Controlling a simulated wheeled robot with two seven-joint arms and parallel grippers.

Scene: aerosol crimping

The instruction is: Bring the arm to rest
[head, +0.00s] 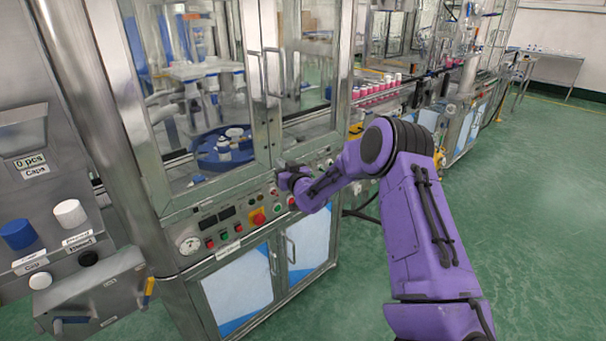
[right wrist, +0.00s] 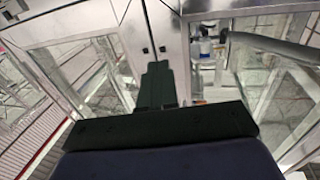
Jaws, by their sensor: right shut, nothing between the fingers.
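My right arm (head: 420,215) is purple and reaches in from the lower right toward the front of the crimping machine (head: 150,190). My right gripper (head: 284,177) is close to the machine's control panel (head: 235,222), just below the glass doors, near the buttons. In the right wrist view its dark fingers (right wrist: 157,84) are together with nothing between them, and the cabinet's metal frame and glass lie ahead. Whether the fingertips touch the panel cannot be told. My left gripper is not in view.
A red emergency button (head: 258,217) and a gauge (head: 189,245) sit on the panel. The glass doors (head: 300,60) look shut. A caps dispenser (head: 25,135) stands at left, with a blue cap (head: 18,234) and a white cap (head: 70,213). Green floor (head: 540,200) is open at right.

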